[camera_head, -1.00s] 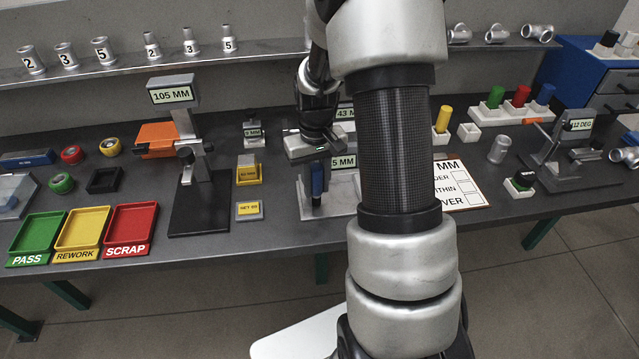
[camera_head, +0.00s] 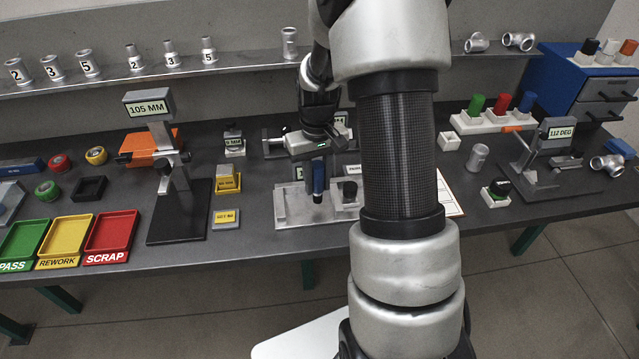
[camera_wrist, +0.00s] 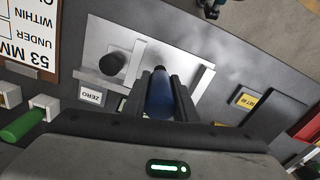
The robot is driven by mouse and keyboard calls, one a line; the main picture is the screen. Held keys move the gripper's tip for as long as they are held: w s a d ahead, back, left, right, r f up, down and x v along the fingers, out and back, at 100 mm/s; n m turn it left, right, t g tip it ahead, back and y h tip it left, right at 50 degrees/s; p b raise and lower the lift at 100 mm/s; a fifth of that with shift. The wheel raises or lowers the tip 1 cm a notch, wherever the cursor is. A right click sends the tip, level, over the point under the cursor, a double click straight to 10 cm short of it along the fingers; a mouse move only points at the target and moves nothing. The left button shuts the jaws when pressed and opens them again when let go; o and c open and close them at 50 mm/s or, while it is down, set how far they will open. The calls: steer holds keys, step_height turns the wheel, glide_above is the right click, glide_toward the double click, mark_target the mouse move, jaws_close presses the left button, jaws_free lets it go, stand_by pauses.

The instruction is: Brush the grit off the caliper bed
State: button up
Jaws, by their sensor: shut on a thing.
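My gripper (camera_head: 318,170) is shut on an upright blue handle (camera_head: 319,178), which also shows between the fingers in the wrist view (camera_wrist: 159,95). The handle stands over the caliper bed (camera_head: 292,214), a pale metal plate with raised jaws at the bench's front middle. The bed also shows in the wrist view (camera_wrist: 100,32). A dark round knob (camera_wrist: 112,63) is on the bed beside the gripper. I cannot make out any grit.
A tall 105 MM gauge (camera_head: 148,103) and yellow blocks (camera_head: 228,180) stand left of the bed. Green, yellow and red trays (camera_head: 110,235) lie farther left. My arm hides part of the bench.

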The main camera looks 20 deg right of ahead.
mark_target(318, 165)
steer(key=shift+r+p, duration=1.45)
steer(key=shift+r, duration=0.95)
